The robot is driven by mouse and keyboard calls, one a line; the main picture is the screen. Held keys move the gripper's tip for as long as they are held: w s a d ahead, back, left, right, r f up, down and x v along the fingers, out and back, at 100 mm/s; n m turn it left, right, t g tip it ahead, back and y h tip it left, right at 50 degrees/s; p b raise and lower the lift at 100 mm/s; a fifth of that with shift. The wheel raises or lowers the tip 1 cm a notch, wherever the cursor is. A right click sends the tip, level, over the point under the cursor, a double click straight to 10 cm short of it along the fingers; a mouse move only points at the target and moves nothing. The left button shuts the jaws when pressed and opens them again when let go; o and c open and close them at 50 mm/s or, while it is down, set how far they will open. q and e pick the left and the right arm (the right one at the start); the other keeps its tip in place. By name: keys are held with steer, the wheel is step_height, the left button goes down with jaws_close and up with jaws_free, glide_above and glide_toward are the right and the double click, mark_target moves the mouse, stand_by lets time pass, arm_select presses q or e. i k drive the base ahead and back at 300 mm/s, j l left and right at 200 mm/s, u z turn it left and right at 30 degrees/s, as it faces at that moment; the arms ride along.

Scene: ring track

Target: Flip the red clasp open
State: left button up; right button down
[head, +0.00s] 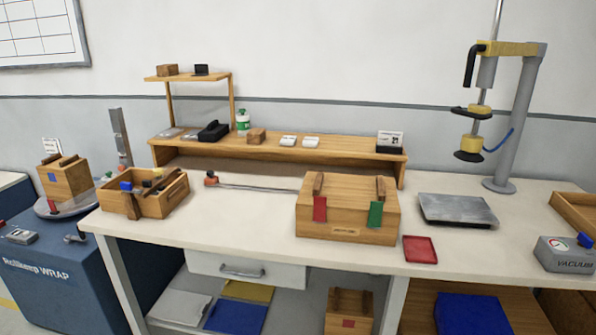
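The red clasp (320,209) is a flat red plate on the front left of a closed wooden box (346,225). It hangs down over the upper front edge and lies against the front face. A matching green clasp (375,214) hangs on the front right of the same box. A small brown wooden piece sits on the lid above each clasp. Neither of my grippers is in the head view.
The box stands near the table's (245,216) front edge. A red tray (420,249) and a grey plate (458,209) lie to its right. An open wooden crate (157,204) stands left; the table between is mostly clear, with a thin rod behind.

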mark_target(319, 202)
steer(key=i+j+u, duration=0.1)
steer(key=i, duration=0.4)
steer(key=i+j, duration=0.1)
steer(key=i, duration=0.4)
steer(key=j+u, duration=0.05)
